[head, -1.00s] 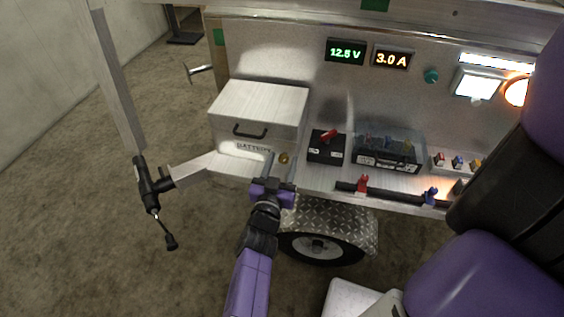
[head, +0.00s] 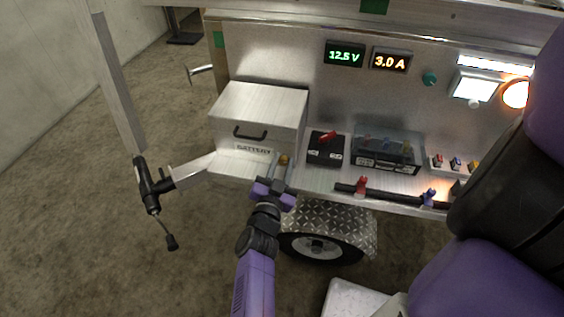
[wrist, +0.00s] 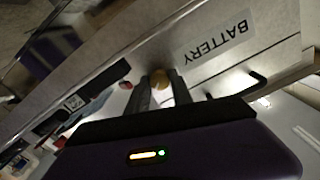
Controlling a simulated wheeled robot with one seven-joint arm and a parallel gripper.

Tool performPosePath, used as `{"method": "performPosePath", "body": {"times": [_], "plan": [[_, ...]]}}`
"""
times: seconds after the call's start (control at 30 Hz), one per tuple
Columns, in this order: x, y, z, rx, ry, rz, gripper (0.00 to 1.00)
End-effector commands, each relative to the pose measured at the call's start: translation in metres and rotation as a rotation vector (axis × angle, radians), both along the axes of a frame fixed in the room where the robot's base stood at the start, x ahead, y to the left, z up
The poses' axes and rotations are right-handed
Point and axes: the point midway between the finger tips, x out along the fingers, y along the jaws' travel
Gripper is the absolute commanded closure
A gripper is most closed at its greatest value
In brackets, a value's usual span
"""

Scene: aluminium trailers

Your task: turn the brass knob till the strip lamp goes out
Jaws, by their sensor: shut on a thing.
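The brass knob (head: 284,159) is at the lower right of the BATTERY box's front. It also shows in the wrist view (wrist: 160,79), between my finger ends. My gripper (head: 280,163) is shut on the knob, with the fingers partly hiding it. The strip lamp (head: 496,63) at the upper right of the metal panel is lit white. The battery box (head: 260,104) is a closed aluminium box with a black handle.
A black battery switch with a red lever (head: 326,148) and a clear-covered fuse box (head: 388,152) stand right of the box. Displays (head: 344,55) read 12.5 V and 3.0 A. A square lamp (head: 474,86) and round amber lamp (head: 515,93) are lit.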

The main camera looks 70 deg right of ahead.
Motion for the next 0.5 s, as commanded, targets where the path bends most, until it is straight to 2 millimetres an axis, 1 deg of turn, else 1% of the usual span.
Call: {"method": "performPosePath", "body": {"times": [0.1, 0.17, 0.47, 0.5], "plan": [[-0.0009, -0.0002, 0.0008, 0.011, -0.082, 0.000, 1.00], [-0.0009, 0.0000, 0.0002, 0.015, -0.104, -0.001, 1.00], [-0.0012, 0.0000, -0.0004, 0.016, -0.112, -0.002, 1.00], [-0.0012, 0.0000, -0.0004, 0.016, -0.112, -0.002, 0.65]]}}
